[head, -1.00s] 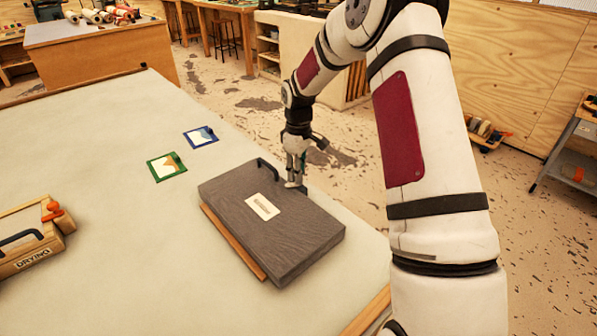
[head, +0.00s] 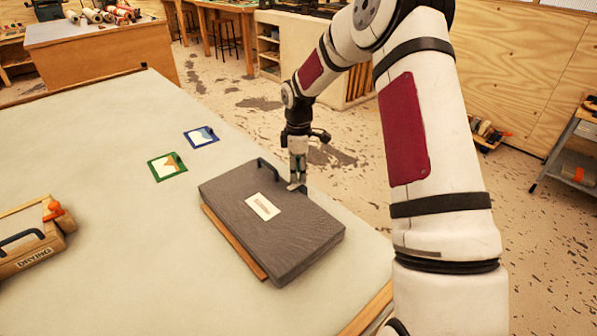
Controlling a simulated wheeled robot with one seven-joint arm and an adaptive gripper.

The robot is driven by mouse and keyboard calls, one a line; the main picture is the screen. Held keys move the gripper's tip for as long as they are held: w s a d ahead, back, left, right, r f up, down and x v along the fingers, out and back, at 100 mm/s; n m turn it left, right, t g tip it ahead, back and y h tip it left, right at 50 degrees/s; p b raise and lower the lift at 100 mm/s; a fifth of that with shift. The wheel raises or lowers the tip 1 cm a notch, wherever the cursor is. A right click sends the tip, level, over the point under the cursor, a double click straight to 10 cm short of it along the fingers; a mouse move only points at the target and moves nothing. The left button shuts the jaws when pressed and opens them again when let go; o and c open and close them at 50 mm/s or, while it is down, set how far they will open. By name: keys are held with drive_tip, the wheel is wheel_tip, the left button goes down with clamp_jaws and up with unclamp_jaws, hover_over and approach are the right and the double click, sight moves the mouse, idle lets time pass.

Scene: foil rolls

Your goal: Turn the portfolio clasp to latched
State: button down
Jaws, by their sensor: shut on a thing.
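The grey portfolio (head: 285,245) lies flat on the table, with a pale label (head: 263,206) on its top and a dark handle (head: 266,172) at its far-left corner. My gripper (head: 296,186) points straight down at the portfolio's far edge, to the right of the handle. It is shut on a small part at that edge, which I take to be the clasp. The fingers hide most of the clasp, so its turn angle cannot be told. A dark bit (head: 304,189) shows just right of the fingertips.
A wooden strip (head: 232,243) lies along the portfolio's near-left side. A green-framed picture (head: 167,166) and a blue-framed picture (head: 201,137) lie farther back. A wooden drying case (head: 30,242) with an orange knob stands at left. The table (head: 120,240) is clear between them.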

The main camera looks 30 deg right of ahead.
sight(298, 175)
drive_tip(key=c, duration=1.3)
unclamp_jaws()
drive_tip(key=shift+c, duration=0.2)
wheel_tip(298, 175, up, 12)
